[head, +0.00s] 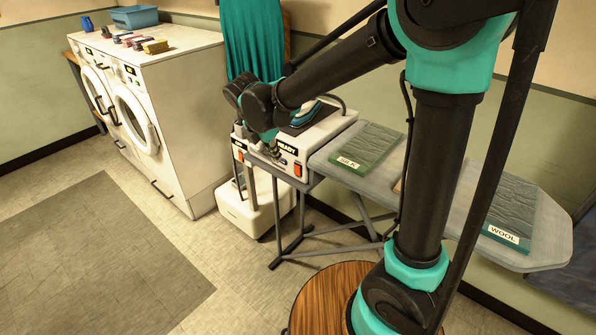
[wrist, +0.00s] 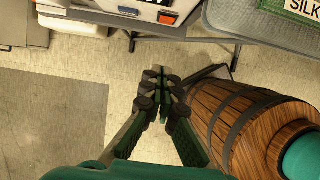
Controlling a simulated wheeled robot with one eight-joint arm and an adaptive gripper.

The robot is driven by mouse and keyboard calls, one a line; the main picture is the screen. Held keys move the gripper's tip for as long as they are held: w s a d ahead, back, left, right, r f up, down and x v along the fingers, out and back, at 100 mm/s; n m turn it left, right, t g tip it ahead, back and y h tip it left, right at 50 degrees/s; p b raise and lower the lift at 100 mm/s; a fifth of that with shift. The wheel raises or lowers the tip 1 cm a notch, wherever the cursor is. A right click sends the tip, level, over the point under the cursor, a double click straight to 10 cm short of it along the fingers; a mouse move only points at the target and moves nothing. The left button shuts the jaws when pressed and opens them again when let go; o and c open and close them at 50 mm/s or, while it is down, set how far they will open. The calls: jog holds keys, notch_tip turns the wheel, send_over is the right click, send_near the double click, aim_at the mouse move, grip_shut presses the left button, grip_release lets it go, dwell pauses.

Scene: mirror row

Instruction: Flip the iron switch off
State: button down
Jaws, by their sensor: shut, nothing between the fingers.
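The white ironing station (head: 318,135) stands at the left end of the grey ironing board and carries a teal and dark iron (head: 306,113). Its front has a READY label (head: 288,147) and an orange-red rocker switch (head: 297,170) at the lower right. The switch also shows at the top of the wrist view (wrist: 166,17); its tilt is too small to tell.
A silk sample (head: 369,147) and a wool sample (head: 515,215) lie on the ironing board (head: 330,170). White washers (head: 165,75) stand left; open floor lies in front.

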aim_at(297, 171)
jog(key=shift+s+f, duration=0.1)
jog(key=shift+s, duration=0.05)
jog(key=shift+w+d+f, duration=0.8)
jog(key=shift+w+f, duration=0.2)
jog(key=shift+f, duration=0.45)
jog(key=shift+w+d+f, duration=0.75)
jog(key=shift+w+f, duration=0.3)
jog(key=shift+f, duration=0.45)
jog(key=shift+w+d+f, duration=0.8)
jog(key=shift+w+f, duration=0.2)
jog(key=shift+f, duration=0.45)
